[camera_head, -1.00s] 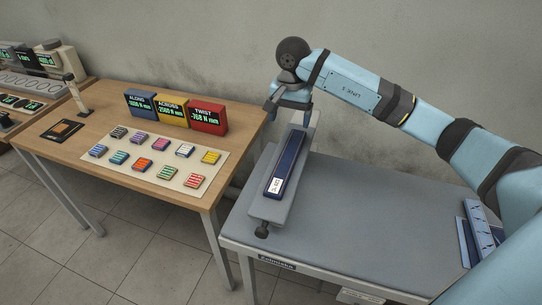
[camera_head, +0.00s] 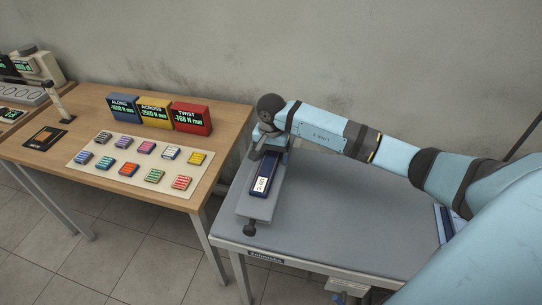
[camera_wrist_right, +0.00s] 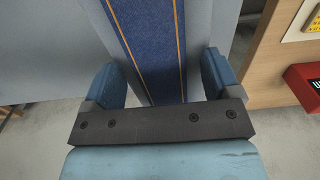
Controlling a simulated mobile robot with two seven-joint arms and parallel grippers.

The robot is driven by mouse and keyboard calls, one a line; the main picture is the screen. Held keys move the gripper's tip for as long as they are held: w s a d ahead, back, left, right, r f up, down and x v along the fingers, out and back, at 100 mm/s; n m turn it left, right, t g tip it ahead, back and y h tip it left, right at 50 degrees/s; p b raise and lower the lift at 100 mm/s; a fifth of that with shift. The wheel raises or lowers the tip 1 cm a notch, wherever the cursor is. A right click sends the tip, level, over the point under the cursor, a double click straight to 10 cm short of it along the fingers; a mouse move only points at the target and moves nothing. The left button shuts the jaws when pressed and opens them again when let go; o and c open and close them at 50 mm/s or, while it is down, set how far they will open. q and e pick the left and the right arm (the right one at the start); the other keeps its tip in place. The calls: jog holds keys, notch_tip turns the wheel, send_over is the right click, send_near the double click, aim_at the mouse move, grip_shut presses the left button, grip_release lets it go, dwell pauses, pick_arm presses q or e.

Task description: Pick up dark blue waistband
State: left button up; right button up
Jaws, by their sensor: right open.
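The dark blue waistband (camera_head: 264,174) lies lengthwise on a grey raised holder (camera_head: 257,208) on the grey table, with a white label at its near end. Its far part is hidden behind my right gripper (camera_head: 268,143). In the right wrist view the waistband (camera_wrist_right: 148,42) is a dark blue strip with two thin orange lines. My right gripper (camera_wrist_right: 160,78) is open there, one finger on each side of the strip, with nothing held. I cannot tell whether the fingers touch it. My left gripper is not in view.
A wooden table (camera_head: 95,108) on the left holds a pale mat (camera_head: 120,173) with several coloured blocks. Blue, yellow and red display boxes (camera_head: 190,117) stand at its back. The grey table (camera_head: 330,225) is clear in the middle. A dark blue item (camera_head: 447,222) lies at its right edge.

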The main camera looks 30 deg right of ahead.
jog(key=shift+f, duration=0.1)
jog(key=shift+c, duration=0.5)
jog(key=c, duration=0.9)
jog(key=shift+c, duration=0.2)
